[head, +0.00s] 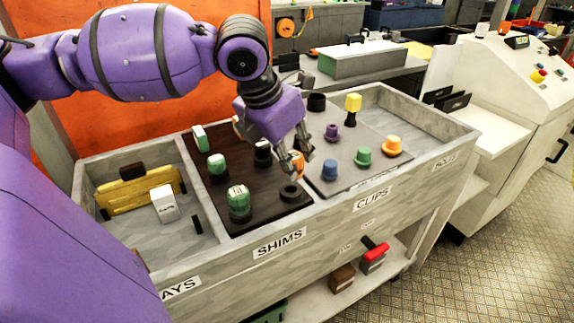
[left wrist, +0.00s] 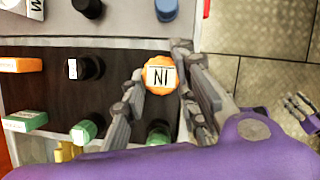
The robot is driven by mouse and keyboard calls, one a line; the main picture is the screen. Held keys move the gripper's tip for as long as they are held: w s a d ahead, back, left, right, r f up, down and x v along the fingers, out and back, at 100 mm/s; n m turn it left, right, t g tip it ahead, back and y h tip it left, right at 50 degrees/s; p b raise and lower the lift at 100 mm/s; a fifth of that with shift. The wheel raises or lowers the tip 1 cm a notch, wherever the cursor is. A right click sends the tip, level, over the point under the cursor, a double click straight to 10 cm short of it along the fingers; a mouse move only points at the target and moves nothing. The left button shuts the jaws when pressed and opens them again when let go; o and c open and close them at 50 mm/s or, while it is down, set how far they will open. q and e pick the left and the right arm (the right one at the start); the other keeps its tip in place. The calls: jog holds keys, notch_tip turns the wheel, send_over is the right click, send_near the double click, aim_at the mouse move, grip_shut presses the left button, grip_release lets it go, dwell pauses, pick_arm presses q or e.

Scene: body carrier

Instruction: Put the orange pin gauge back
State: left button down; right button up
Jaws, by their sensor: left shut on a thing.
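My left gripper (head: 295,158) is shut on the orange pin gauge (head: 298,164), over the right front part of the dark board (head: 262,208). In the left wrist view the gauge's orange top (left wrist: 162,88) shows its lettered face between the two fingers (left wrist: 160,70). Its lower end is hidden, so I cannot tell whether it touches the board. A black ring-shaped holder (head: 289,193) with an open top stands just in front of the gripper. Green pin gauges (head: 239,201) stand on the same board to the left. My right gripper (left wrist: 299,108) shows only small at the right edge of the left wrist view.
A grey board (head: 340,178) to the right holds blue (head: 329,170), green (head: 363,156), orange (head: 393,145), purple and yellow pieces. The left bin holds a yellow block (head: 140,194) and a white box (head: 164,203). The bench's front wall (head: 320,221) runs close before the gripper.

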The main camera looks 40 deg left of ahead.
pick_arm(q)
jog(key=shift+a+f, duration=0.15)
jog(key=shift+a, duration=0.1)
notch_tip(320, 180, down, 3)
jog(key=shift+f, duration=0.15)
jog(key=shift+d+f, duration=0.1)
jog(key=shift+f, duration=0.15)
jog(key=c, duration=1.4)
grip_release()
